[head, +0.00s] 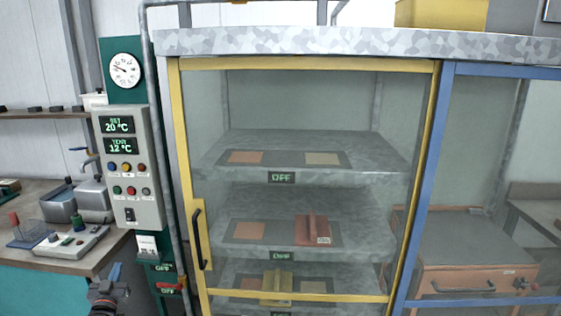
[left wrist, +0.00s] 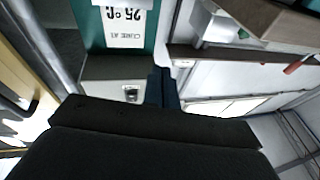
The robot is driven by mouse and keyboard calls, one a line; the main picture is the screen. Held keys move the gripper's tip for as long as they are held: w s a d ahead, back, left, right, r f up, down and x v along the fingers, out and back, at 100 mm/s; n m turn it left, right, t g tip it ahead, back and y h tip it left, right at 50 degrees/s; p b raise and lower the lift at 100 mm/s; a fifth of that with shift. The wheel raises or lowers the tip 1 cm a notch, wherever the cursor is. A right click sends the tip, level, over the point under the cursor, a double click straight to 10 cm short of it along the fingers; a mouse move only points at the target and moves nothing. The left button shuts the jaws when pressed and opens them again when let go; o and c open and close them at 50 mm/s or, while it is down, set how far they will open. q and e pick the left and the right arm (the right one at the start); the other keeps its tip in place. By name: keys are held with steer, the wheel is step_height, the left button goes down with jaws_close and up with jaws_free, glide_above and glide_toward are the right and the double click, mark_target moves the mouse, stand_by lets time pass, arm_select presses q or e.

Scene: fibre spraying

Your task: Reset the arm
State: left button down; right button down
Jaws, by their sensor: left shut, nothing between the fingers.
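My left gripper (head: 115,272) shows at the lower left of the head view, shut and empty, in front of the workbench edge and left of the cabinet. In the left wrist view its dark fingers (left wrist: 163,88) are together, with nothing between them. The control panel (head: 130,168) with two displays and coloured buttons is above and right of it. My right gripper is in neither view.
A yellow-framed glass door (head: 190,200) with a dark handle (head: 197,238) closes the shelved cabinet, which holds red (head: 312,230) and yellow (head: 277,287) pieces. A blue-framed bay (head: 430,180) stands right. The workbench (head: 30,200) at left carries several tools.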

arm_select(q)
steer(key=s+d+f+m+g+h, duration=0.1)
steer(key=s+d+f+g, duration=0.25)
steer(key=d+f, duration=0.35)
steer(key=s+d+f+g+h, duration=0.1)
steer(key=s+d+f+g, duration=0.3)
steer(key=f, duration=0.4)
steer(key=s+d+f+m+g, duration=0.1)
steer(key=s+d+f+g, duration=0.1)
steer(key=d+f+g, duration=0.5)
steer(key=s+d+f+g+h, duration=0.1)
steer(key=s+d+f, duration=0.5)
steer(key=s, duration=0.5)
steer(key=s+d+f+m+g+h, duration=0.1)
steer(key=s+d+f+g, duration=0.1)
steer(key=s+d+f, duration=0.4)
steer(key=s+d+f+g+h, duration=0.1)
steer(key=s+d+f, duration=0.5)
steer(key=s, duration=1.2)
steer(key=d, duration=0.4)
steer(key=shift+d+f+m, duration=0.2)
steer(key=shift+f+m, duration=0.1)
steer(key=shift+m, duration=0.1)
steer(key=shift+g, duration=0.25)
